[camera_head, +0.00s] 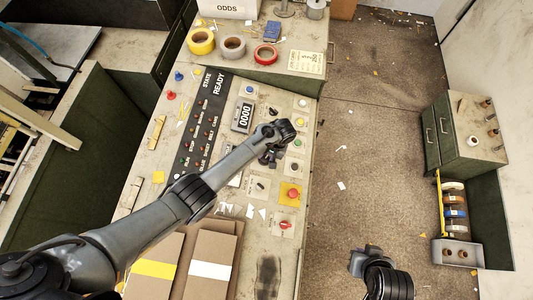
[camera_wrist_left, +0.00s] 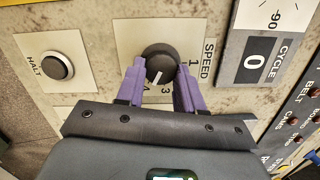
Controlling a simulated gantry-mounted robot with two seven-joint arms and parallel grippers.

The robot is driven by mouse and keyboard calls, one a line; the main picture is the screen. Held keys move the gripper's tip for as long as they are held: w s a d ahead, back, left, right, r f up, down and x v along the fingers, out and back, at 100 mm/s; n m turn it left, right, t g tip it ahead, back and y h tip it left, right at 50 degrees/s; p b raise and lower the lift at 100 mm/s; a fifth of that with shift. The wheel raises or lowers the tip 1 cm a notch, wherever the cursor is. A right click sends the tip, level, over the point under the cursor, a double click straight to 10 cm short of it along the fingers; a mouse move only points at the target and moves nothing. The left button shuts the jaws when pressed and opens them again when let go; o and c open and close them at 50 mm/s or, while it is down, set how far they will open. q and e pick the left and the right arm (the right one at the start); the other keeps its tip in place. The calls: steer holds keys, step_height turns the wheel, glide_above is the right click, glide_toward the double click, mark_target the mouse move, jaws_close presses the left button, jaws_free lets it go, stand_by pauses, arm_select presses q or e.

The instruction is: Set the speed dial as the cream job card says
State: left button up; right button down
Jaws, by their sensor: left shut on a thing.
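In the left wrist view the round black speed dial (camera_wrist_left: 160,60) sits on a pale plate marked SPEED. Its white pointer line aims down and slightly left in that picture, nearest the 4; a 3 and a 1 also show. My left gripper (camera_wrist_left: 160,88) has its purple fingers on both sides of the dial and is shut on it. In the head view my left gripper (camera_head: 268,158) is over the panel and covers the dial. The cream job card (camera_head: 306,62) lies on the far counter; its print is too small to read. My right gripper (camera_head: 364,262) is away over the floor.
Near the dial are the HALT button (camera_wrist_left: 57,66) and the CYCLE counter (camera_wrist_left: 262,56). A red knob on a yellow plate (camera_head: 291,194) and a red switch (camera_head: 284,223) lie nearer. Tape rolls (camera_head: 233,47) stand on the far counter. Brown boards (camera_head: 211,262) lie at the front.

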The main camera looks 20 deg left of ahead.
arm_select(q)
steer(key=m+p, duration=0.1)
steer(key=m, duration=0.4)
steer(key=shift+d+m+y, duration=0.15)
steer(key=shift+m+y, duration=0.15)
steer(key=shift+m, duration=1.5)
steer(key=o, duration=1)
steer(key=shift+o, duration=0.2)
steer(key=shift+r, duration=0.1)
